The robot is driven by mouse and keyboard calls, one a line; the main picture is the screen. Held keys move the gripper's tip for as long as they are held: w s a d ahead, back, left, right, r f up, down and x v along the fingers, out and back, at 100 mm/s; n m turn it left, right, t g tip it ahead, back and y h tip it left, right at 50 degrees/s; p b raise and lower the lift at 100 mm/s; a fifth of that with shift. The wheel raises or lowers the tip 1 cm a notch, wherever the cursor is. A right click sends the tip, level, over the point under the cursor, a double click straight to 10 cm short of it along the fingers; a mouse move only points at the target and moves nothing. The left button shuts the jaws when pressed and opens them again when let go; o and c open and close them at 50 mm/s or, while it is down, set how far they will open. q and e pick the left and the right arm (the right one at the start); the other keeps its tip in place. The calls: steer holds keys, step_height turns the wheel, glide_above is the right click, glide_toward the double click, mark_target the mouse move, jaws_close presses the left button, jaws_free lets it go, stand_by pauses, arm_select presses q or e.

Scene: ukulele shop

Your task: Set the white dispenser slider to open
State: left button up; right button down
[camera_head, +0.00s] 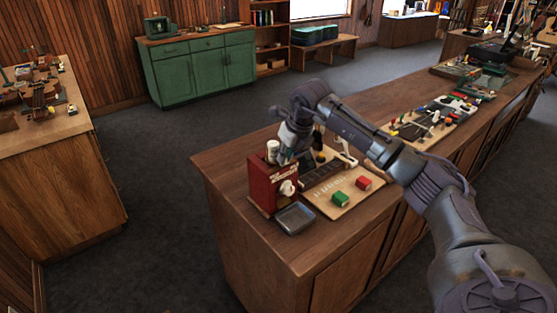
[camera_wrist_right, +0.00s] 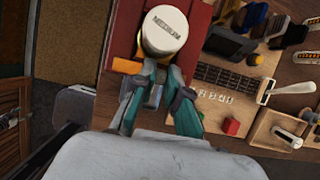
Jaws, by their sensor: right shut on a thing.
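The red dispenser box (camera_head: 268,186) stands on the near end of the long wooden counter, with a round white knob (camera_head: 287,188) on its front. A white cylinder (camera_head: 272,150) rises at its top; its cap, marked MEDIUM, shows in the right wrist view (camera_wrist_right: 164,30). An orange slider piece (camera_wrist_right: 126,66) sticks out beside the cylinder's base. My right gripper (camera_head: 283,158) is over the box top. Its teal fingertips (camera_wrist_right: 156,76) are shut at the orange piece, close against the cylinder; their exact contact is partly hidden. My left gripper is out of view.
A grey tray (camera_head: 295,218) lies before the box. A wooden board with a fretboard (camera_head: 325,173), a green block (camera_head: 340,199) and a red block (camera_head: 363,183) lies to its right. More tools and parts cover the counter farther back. Floor is clear left of the counter.

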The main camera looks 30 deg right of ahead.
steer(key=shift+d, duration=0.7)
steer(key=shift+a+r, duration=0.1)
steer(key=shift+r, duration=0.05)
steer(key=c, duration=1.4)
jaws_free()
steer(key=shift+w, duration=0.1)
steer(key=shift+o, duration=1.1)
steer(key=shift+d, duration=0.2)
steer(key=shift+a, duration=0.1)
steer(key=shift+s+r, duration=0.2)
steer(key=shift+r, duration=0.25)
steer(key=v, duration=1.1)
